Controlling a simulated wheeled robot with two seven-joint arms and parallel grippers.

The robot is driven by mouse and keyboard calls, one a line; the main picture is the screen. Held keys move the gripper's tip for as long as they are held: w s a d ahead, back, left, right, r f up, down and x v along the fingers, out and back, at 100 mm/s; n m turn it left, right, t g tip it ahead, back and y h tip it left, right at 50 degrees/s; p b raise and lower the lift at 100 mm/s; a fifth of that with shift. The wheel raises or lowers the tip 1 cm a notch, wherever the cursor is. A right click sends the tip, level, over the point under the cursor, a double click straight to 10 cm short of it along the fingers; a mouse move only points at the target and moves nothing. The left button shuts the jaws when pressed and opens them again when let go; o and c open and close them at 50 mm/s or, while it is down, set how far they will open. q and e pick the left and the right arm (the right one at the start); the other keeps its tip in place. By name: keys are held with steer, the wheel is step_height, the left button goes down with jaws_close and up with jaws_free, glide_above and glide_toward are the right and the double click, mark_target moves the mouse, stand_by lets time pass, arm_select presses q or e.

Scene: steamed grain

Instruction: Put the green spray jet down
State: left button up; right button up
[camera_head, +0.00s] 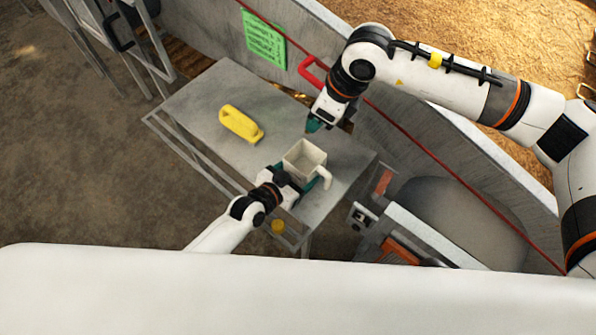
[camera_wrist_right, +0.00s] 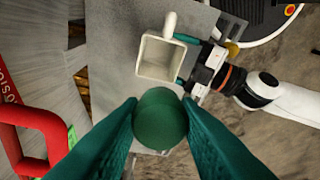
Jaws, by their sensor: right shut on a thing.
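The green spray jet (camera_wrist_right: 160,118) shows in the right wrist view as a round green end between the teal fingers of my right gripper (camera_wrist_right: 160,125), which is shut on it. In the head view my right gripper (camera_head: 314,125) hangs over the table, just beyond the white square jug; the jet is hard to tell from the fingers there. The open-topped white jug (camera_head: 302,160) has its handle at the right. My left gripper (camera_head: 293,182) is at the jug's near side, its teal fingers spaced apart beside the jug. Whether they grip it is hidden.
Bare tabletop lies around the yellow container and at the far left. A grey wall with a red line (camera_head: 430,150) runs behind, with a green sign (camera_head: 263,38).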

arm_select(q)
steer(key=c, duration=0.5)
steer(key=shift+o, duration=0.2)
arm_select(e)
steer(key=shift+a+f+m+h, duration=0.15)
steer(key=shift+f+m+h, duration=0.35)
steer(key=shift+m, duration=0.1)
steer(key=shift+s+a+f+m+g+h, duration=0.1)
steer(key=shift+f+m+g+h, duration=0.2)
steer(key=shift+m+h, duration=0.25)
steer(key=shift+a+f+m+g+h, duration=0.1)
steer(key=shift+f+m+g+h, duration=0.15)
steer(key=shift+m+h, duration=0.3)
steer(key=shift+f+m, duration=0.35)
steer(key=shift+m, duration=0.05)
step_height(320, 180, down, 10)
steer(key=shift+r+h, duration=0.25)
steer(key=shift+h, duration=0.05)
steer(key=shift+s, duration=0.1)
steer(key=shift+f, duration=0.55)
